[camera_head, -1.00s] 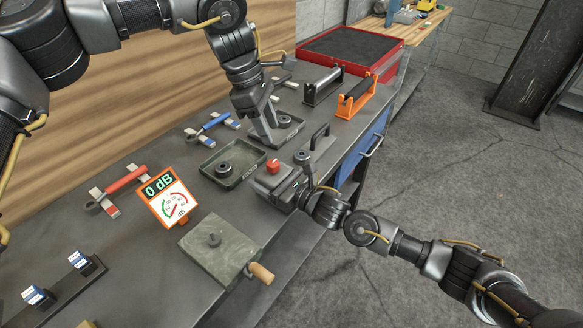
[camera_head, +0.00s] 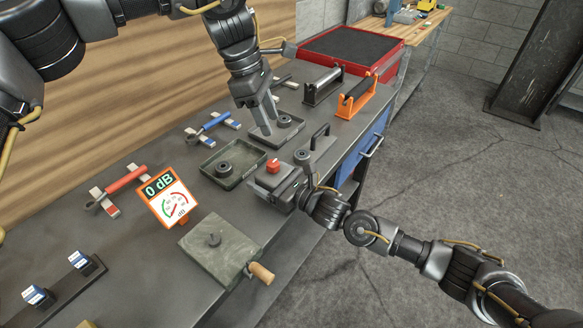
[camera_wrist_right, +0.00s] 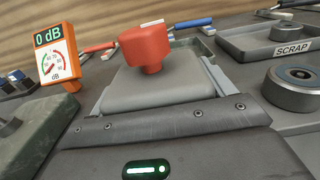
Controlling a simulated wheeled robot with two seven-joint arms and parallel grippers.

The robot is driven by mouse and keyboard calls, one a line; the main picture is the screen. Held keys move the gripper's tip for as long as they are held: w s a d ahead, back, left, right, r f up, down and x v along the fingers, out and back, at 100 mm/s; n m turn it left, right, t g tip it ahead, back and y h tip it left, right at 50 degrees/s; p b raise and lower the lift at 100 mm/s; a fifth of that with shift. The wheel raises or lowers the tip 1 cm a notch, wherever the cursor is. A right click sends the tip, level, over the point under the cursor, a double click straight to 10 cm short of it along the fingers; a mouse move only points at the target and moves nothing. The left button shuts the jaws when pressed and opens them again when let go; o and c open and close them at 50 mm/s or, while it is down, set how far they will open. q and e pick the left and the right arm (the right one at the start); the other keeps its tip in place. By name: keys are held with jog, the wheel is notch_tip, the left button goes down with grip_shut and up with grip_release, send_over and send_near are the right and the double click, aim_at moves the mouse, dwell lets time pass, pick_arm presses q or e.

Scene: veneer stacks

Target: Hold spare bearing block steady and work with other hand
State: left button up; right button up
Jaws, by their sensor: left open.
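A grey bearing block (camera_head: 284,121) sits in the far shallow tray (camera_head: 290,138). My left gripper (camera_head: 268,124) is just above that tray, its two fingers apart, with nothing visible between them. A second bearing block (camera_head: 224,168) sits in the near tray (camera_head: 222,183). A third round block (camera_head: 302,156) stands beside the grey box with a red knob (camera_head: 273,166). The right wrist view shows the red knob (camera_wrist_right: 145,48) and a round bearing block (camera_wrist_right: 300,88) close by.
An orange meter (camera_head: 168,197) reads 0 dB. A plate with a wooden handle (camera_head: 221,250) lies in front. Black and orange roller stands (camera_head: 356,97) and a red-rimmed tray (camera_head: 345,31) are at the back. A tray marked SCRAP (camera_wrist_right: 255,48) shows in the right wrist view.

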jog(key=o, duration=0.3)
jog(key=shift+d, duration=0.1)
jog(key=v, duration=1.2)
